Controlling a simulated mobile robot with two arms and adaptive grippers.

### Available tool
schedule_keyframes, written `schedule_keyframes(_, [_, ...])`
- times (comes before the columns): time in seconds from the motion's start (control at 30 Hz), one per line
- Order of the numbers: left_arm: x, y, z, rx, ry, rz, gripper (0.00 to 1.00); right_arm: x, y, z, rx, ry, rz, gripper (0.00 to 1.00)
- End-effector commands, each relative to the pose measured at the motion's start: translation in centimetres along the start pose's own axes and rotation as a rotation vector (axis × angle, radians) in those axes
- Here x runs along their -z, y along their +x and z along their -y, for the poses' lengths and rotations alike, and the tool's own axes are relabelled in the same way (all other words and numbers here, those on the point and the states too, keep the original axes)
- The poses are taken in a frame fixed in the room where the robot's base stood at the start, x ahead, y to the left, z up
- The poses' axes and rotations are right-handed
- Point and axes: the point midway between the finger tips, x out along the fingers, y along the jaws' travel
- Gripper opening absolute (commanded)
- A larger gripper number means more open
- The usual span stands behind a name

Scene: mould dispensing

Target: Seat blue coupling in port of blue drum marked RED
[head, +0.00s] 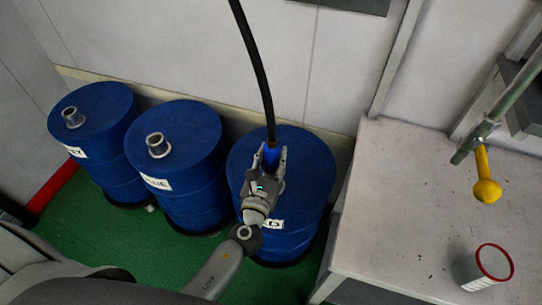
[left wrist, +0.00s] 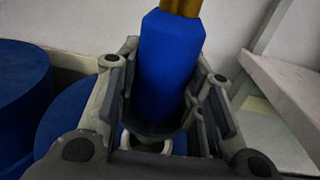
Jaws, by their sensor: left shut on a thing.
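The blue coupling (head: 271,154) hangs on the end of a black hose (head: 255,62) over the top of the right-hand blue drum (head: 312,175). That drum's label (head: 271,224) is mostly covered by my arm; only its end, a "D", shows. My left gripper (head: 270,161) is shut on the coupling, with a finger on each side. In the left wrist view the coupling (left wrist: 168,75) stands between the fingers, its brownish end at the top. A pale ring (left wrist: 148,138), likely the port, shows partly below it. I cannot tell whether the coupling touches the port.
Two more blue drums, the middle one (head: 185,150) and the left one (head: 100,110), have open metal ports on top. A pale bench (head: 400,200) stands close on the right, with a red-rimmed can (head: 494,262) and a yellow-ended fixture (head: 486,189) above it. The wall is behind.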

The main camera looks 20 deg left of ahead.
Motion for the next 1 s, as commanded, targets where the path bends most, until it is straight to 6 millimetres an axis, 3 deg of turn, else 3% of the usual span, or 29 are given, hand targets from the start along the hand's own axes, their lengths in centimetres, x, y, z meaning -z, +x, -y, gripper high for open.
schedule_keyframes(0.5, [2.1,0.1,0.2,0.0,0.0,0.002,0.05,-0.3,1.4,0.0,0.0,-0.005,-0.021,0.0])
schedule_keyframes(1.0, [2.2,0.1,0.2,0.0,0.0,0.002,0.05,-0.3,1.4,0.0,-0.001,-0.007,-0.029,0.0])
